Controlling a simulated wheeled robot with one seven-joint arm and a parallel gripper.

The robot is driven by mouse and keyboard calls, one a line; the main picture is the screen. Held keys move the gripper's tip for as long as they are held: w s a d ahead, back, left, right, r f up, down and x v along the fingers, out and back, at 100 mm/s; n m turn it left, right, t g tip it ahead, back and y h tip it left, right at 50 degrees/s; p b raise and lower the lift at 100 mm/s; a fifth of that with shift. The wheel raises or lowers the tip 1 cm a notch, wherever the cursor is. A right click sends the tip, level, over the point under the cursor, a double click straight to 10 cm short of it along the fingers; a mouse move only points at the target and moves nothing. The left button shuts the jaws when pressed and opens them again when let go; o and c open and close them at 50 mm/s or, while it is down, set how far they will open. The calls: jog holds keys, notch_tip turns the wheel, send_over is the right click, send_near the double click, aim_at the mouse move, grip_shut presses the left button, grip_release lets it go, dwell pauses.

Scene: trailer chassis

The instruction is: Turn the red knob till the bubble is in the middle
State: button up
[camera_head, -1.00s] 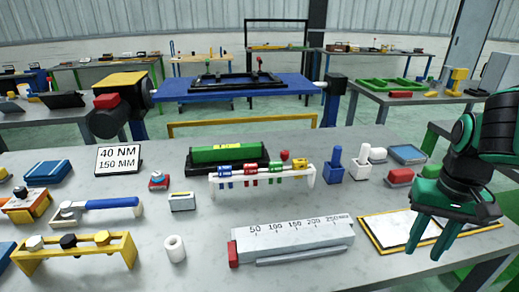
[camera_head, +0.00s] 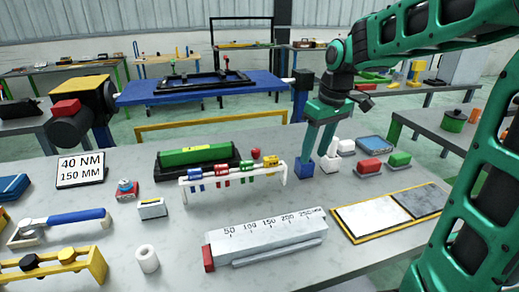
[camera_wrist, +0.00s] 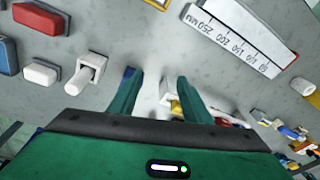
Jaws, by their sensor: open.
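A long green bar (camera_head: 180,158) with a small yellow patch on top, likely the level, lies on a black base (camera_head: 165,170) behind the rack of coloured clips. The red knob (camera_head: 255,153) shows as a small red round thing at its right end. The bubble is too small to make out. My gripper (camera_head: 314,157) points down to the right of the knob, over or beside the blue and white stands. Its fingers are apart with nothing clearly held, as the wrist view also shows (camera_wrist: 154,78). I cannot make out the knob in the wrist view.
The white clip rack (camera_head: 235,180) stands in front of the bar. A grey scale block (camera_head: 265,238) and yellow-edged tray (camera_head: 372,217) lie nearer. Bare table shows between them.

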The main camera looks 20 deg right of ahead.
jog(key=w+a+n+y, duration=0.1)
jog(key=w+a+n, duration=0.15)
jog(key=w, duration=0.45)
jog(key=w+a+n+y, duration=0.1)
jog(key=w+a+n, duration=0.1)
jog(key=w+n, duration=0.35)
jog(key=n+g+y, duration=0.1)
jog(key=n, duration=0.4)
send_near(257, 150)
jog(key=x, duration=0.9)
jog(key=shift+a+r, duration=0.1)
jog(key=c, duration=1)
jog(key=shift+d, duration=0.25)
jog(key=shift+a, duration=0.1)
